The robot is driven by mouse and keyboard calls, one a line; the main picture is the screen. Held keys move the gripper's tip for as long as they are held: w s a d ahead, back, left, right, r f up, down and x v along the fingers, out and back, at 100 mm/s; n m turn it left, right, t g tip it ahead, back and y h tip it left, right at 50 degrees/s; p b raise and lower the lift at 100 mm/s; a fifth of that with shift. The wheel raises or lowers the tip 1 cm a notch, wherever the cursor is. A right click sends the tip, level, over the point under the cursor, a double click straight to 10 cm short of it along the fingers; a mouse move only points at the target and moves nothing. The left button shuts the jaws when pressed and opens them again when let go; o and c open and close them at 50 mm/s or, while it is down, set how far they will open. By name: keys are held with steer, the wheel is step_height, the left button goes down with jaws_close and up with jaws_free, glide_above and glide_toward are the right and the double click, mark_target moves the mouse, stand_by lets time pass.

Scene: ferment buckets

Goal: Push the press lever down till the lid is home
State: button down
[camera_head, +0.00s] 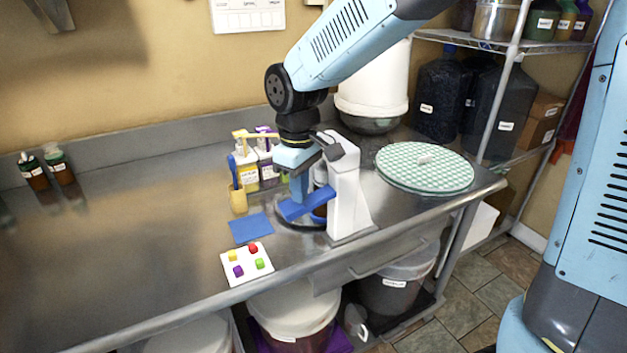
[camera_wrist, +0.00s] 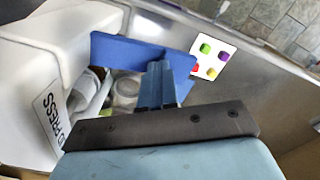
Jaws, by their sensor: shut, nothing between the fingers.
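The lid press (camera_head: 345,190) is a white column on the steel counter; its labelled side shows in the wrist view (camera_wrist: 50,115). Its wide blue lever (camera_head: 308,207) reaches out to the left of the column, low over a dark round base (camera_head: 290,224). The lever also shows in the wrist view (camera_wrist: 120,50). My gripper (camera_head: 298,198) points down at the lever, shut and empty. In the wrist view its fingertips (camera_wrist: 158,68) overlap the lever's edge; I cannot tell whether they touch it. The lid and container under the lever are mostly hidden, so the lid's seating cannot be seen.
A white board with coloured blocks (camera_head: 247,264) and a blue mat (camera_head: 250,228) lie in front left. A yellow cup with a blue tool (camera_head: 238,198) and labelled bottles (camera_head: 246,172) stand left of the press. A green checked round mat (camera_head: 424,168) lies right. The counter's far left is mostly clear.

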steer(key=shift+r, duration=3.45)
step_height(320, 180, up, 7)
steer(key=s+d+r+m+t, duration=0.1)
steer(key=d+m, duration=0.2)
steer(key=d, duration=0.5)
steer(key=s+d+m+t, duration=0.1)
steer(key=d+m+t, duration=0.15)
steer(key=d, duration=0.55)
steer(key=s+d+f+m+t, duration=0.2)
steer(key=s+d+m, duration=0.5)
steer(key=d, duration=0.7)
steer(key=shift+s+d+f, duration=0.2)
steer(key=shift+s+f, duration=0.5)
steer(key=shift+s, duration=0.2)
